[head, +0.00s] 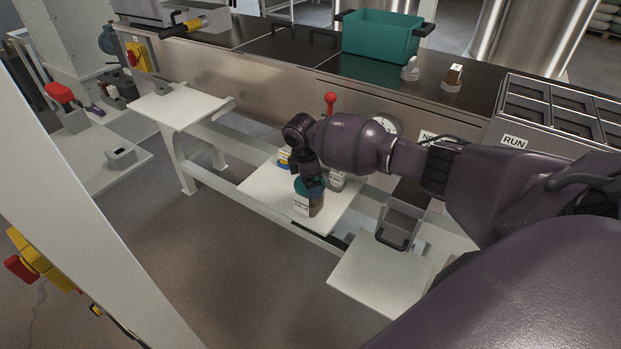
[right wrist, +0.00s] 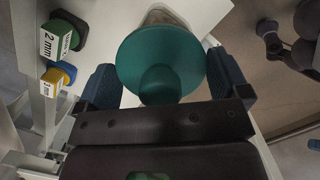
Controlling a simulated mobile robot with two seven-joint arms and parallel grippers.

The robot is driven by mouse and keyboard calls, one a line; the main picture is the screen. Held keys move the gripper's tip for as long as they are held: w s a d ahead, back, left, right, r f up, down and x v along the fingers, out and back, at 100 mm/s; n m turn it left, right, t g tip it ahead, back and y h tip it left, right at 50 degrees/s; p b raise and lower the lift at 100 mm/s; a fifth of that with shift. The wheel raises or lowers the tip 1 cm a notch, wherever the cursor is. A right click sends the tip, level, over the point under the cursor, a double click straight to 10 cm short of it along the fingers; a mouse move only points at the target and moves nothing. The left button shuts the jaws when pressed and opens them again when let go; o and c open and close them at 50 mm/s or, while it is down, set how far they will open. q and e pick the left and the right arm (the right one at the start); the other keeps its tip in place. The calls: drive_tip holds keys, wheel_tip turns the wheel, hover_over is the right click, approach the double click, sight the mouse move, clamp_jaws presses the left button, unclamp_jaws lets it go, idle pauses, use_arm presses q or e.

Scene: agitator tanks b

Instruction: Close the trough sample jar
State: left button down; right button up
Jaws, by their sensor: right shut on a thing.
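A sample jar (head: 308,203) with a white label stands upright on the low white shelf; the label is too small to read. A round teal lid (head: 310,187) shows at its top, under my right gripper (head: 306,178). In the right wrist view the teal lid (right wrist: 150,50) has a raised knob and sits between the two fingers of my right gripper (right wrist: 165,80), which is shut on it. A pale part of the jar (right wrist: 165,17) shows past the lid's edge. Whether the lid is fully seated is hidden. My left gripper is not in view.
The right wrist view shows a green piece labelled 2mm (right wrist: 62,38). A red-knobbed lever (head: 330,100) rises behind my arm. The shelf's left part is clear.

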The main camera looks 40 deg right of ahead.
drive_tip(key=shift+f, duration=0.45)
drive_tip(key=o, duration=0.6)
drive_tip(key=shift+c, duration=0.2)
drive_tip(key=shift+w+r, duration=0.1)
drive_tip(key=shift+r, duration=0.5)
drive_tip(key=r, duration=0.5)
drive_tip(key=a+r+p, duration=0.1)
drive_tip(key=r, duration=0.2)
drive_tip(key=shift+w+a+r, duration=0.1)
drive_tip(key=shift+w, duration=0.1)
drive_tip(key=shift+a+r, duration=0.1)
drive_tip(key=shift+r, duration=0.6)
